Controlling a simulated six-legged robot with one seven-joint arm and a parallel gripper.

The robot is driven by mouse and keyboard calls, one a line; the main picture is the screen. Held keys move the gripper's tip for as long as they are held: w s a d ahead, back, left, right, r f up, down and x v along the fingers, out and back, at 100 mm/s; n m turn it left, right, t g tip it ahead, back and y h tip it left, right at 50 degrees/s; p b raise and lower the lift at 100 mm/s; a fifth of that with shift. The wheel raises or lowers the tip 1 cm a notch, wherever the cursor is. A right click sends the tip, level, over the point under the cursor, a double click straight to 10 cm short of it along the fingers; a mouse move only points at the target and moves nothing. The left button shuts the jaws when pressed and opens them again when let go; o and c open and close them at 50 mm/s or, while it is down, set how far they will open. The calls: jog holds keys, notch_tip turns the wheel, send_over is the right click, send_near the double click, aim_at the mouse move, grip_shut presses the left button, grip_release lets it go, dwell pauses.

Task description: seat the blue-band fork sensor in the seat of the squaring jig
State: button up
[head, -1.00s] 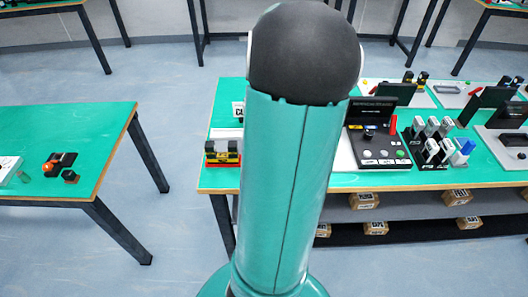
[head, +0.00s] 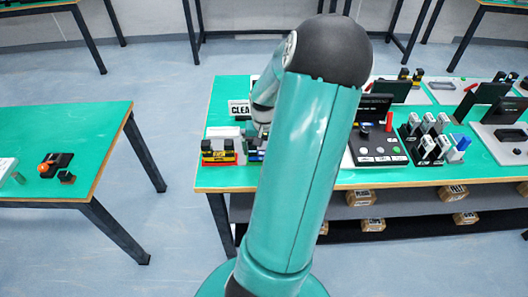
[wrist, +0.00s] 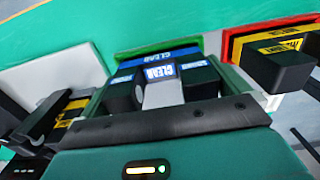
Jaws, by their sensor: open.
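The blue-band fork sensor (wrist: 122,96) shows in the wrist view as two black prongs with blue bands and "CLEAR" lettering, in front of a green-edged holder. My gripper (wrist: 168,95) is open, with its jaws to either side of the sensor; I cannot tell whether they touch it. In the head view my arm mostly hides this spot, with a little blue showing (head: 252,155). I cannot surely pick out the squaring jig or its seat in either view.
A yellow-band fork sensor (head: 219,152) stands in a red holder close beside; it also shows in the wrist view (wrist: 275,45). Another yellow-banded black part (wrist: 72,112) is at left there. A black console (head: 378,148) and several upright modules (head: 430,140) stand farther right.

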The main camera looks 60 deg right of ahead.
jog(key=shift+c, duration=0.2)
jog(key=c, duration=0.7)
